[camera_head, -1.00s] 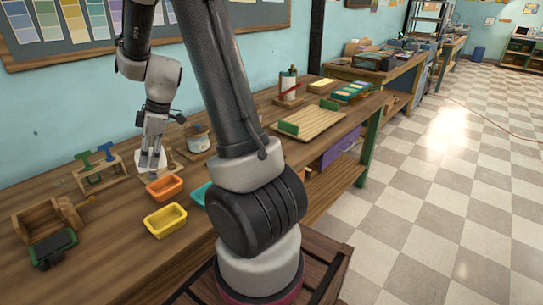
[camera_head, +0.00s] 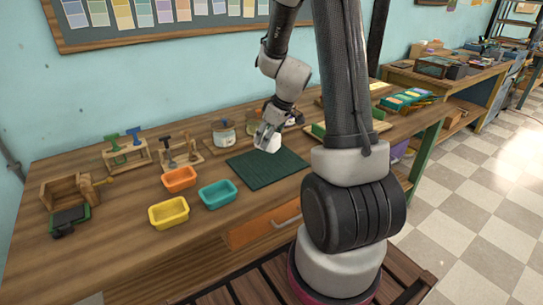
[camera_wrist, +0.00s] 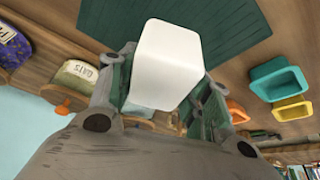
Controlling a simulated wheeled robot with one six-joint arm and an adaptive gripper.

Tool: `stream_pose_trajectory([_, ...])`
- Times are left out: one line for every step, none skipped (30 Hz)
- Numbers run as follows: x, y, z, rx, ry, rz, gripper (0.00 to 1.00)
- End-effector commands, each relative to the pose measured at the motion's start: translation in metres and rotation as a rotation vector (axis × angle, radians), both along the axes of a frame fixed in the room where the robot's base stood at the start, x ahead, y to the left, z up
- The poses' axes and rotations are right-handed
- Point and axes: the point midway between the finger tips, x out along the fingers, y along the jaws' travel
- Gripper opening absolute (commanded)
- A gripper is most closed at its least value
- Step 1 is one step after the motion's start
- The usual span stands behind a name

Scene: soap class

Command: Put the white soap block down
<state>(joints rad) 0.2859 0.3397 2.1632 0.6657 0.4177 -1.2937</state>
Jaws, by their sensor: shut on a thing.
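The white soap block (camera_head: 268,142) is held in my gripper (camera_head: 266,131) over the back part of a dark green ribbed mat (camera_head: 264,172) on the workbench. In the wrist view, the block (camera_wrist: 167,65) is pinched between the two fingers of my gripper (camera_wrist: 165,90), and the mat (camera_wrist: 225,30) lies beyond it. The block looks tilted. I cannot tell whether its lower edge touches the mat.
Orange (camera_head: 179,179), teal (camera_head: 217,194) and yellow (camera_head: 168,212) molds stand left of the mat. A small stamp rack (camera_head: 180,156) and a labelled tub (camera_head: 223,133) stand behind. A wooden slatted board with a green block (camera_head: 319,130) is to the right. The mat's front is clear.

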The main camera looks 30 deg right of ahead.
Motion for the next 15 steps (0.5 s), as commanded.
stream_pose_trajectory([0.0,0.0,-0.009,0.001,0.003,-0.002,0.18])
stream_pose_trajectory([0.0,0.0,-0.013,0.0,0.002,-0.001,0.18])
stream_pose_trajectory([0.0,0.0,-0.017,0.0,0.001,-0.001,0.18])
stream_pose_trajectory([0.0,0.0,-0.019,-0.001,0.001,0.001,0.18])
stream_pose_trajectory([0.0,0.0,-0.022,0.001,0.0,0.0,0.18])
stream_pose_trajectory([0.0,0.0,-0.027,-0.001,0.001,0.001,0.18])
stream_pose_trajectory([0.0,0.0,-0.031,0.0,0.001,-0.001,0.18])
stream_pose_trajectory([0.0,0.0,-0.036,0.0,0.002,0.0,0.18])
stream_pose_trajectory([0.0,0.0,-0.043,0.0,0.002,-0.001,0.18])
stream_pose_trajectory([0.0,0.0,-0.048,0.001,0.003,0.0,0.18])
stream_pose_trajectory([0.0,0.0,-0.052,0.0,0.002,0.0,0.18])
stream_pose_trajectory([0.0,0.0,-0.057,0.0,0.001,0.0,0.18])
stream_pose_trajectory([0.0,0.0,-0.06,-0.001,0.001,0.001,0.18])
stream_pose_trajectory([0.0,0.0,-0.061,-0.001,0.0,0.0,0.18])
stream_pose_trajectory([0.0,0.0,-0.062,-0.002,-0.001,0.002,0.18])
